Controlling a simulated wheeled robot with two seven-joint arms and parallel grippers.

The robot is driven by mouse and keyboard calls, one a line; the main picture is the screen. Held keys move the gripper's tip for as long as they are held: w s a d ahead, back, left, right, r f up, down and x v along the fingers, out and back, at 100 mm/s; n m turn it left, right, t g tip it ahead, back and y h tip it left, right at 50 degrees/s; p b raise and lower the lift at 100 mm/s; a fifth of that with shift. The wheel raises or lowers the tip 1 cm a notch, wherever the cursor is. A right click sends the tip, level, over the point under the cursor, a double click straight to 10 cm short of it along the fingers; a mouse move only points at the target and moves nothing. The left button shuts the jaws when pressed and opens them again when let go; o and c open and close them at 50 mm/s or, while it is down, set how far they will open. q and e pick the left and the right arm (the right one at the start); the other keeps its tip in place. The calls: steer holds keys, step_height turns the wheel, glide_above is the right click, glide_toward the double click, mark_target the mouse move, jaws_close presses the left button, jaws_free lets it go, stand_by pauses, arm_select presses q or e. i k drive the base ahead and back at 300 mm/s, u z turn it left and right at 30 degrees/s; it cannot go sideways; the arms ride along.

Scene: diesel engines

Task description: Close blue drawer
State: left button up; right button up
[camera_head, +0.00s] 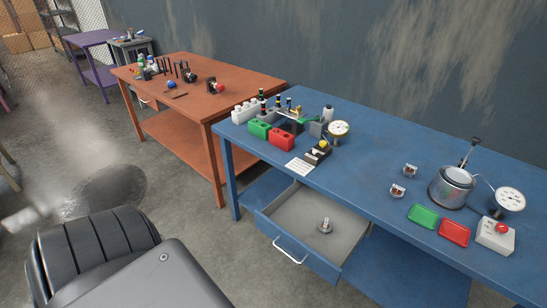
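The blue drawer (345,269) sits under the blue workbench (372,170) and is pulled open toward me. Its grey inner floor (296,215) shows, and a small metal part (325,227) stands on it. The drawer's pale bar handle (289,251) is on its front face, at the lower middle of the picture. Neither of my grippers is in view, so nothing is seen touching the drawer or its handle.
On the blue bench stand green (259,129) and red (281,139) bins, gauges, a metal pot (451,187), green (422,216) and red (454,233) trays and a red-button box (495,236). An orange table (205,102) adjoins at left. The floor before the drawer looks clear.

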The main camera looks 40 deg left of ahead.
mark_target(292, 221)
steer(key=k, duration=0.2)
steer(key=u, duration=1.2)
steer(key=i, duration=0.65)
steer(key=z, duration=0.35)
